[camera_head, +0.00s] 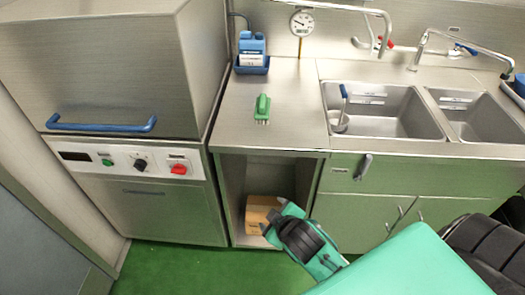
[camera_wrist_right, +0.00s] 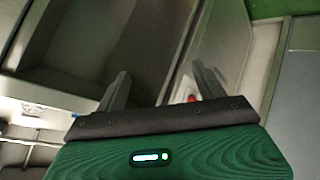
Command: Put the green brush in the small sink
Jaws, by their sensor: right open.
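The green brush (camera_head: 262,106) lies on the steel counter left of the sinks, its bristles toward the front edge. The small sink (camera_head: 478,114) is the right-hand basin, right of the large sink; no objects show inside it. My right arm comes in from the lower right of the head view, its far end low in front of the open cupboard, below and away from the brush. In the right wrist view my right gripper (camera_wrist_right: 160,82) is open, with nothing between its two fingers. The brush is not visible there. My left gripper is not in view.
The large sink (camera_head: 383,121) holds a blue-handled tool (camera_head: 343,97). A blue holder (camera_head: 252,55) stands at the counter's back, near a round gauge (camera_head: 302,23). Taps overhang the sinks. A steel machine (camera_head: 135,190) borders the left. A cardboard box (camera_head: 260,211) sits in the open cupboard.

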